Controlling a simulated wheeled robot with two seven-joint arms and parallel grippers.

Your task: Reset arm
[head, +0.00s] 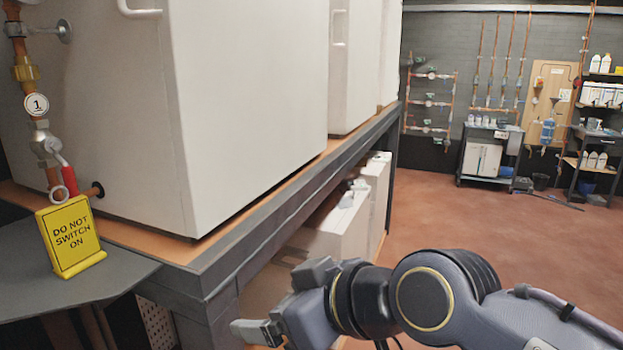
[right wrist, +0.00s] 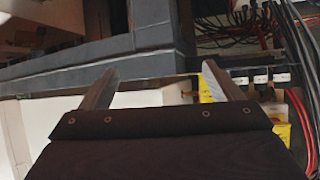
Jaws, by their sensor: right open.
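My right arm comes in from the lower right of the head view, and its gripper (head: 258,331) is beside the front edge of the bench, below the bench top. In the right wrist view the two fingers of the right gripper (right wrist: 158,85) stand well apart, with nothing between them that they hold. The gripper is open and empty. My left gripper is not in either view.
A dark-framed bench (head: 240,255) carries large white units (head: 240,110). A yellow "DO NOT SWITCH ON" sign (head: 70,237) stands on a grey shelf at left, under a valve with a red handle (head: 70,181). Open red floor (head: 460,215) lies to the right.

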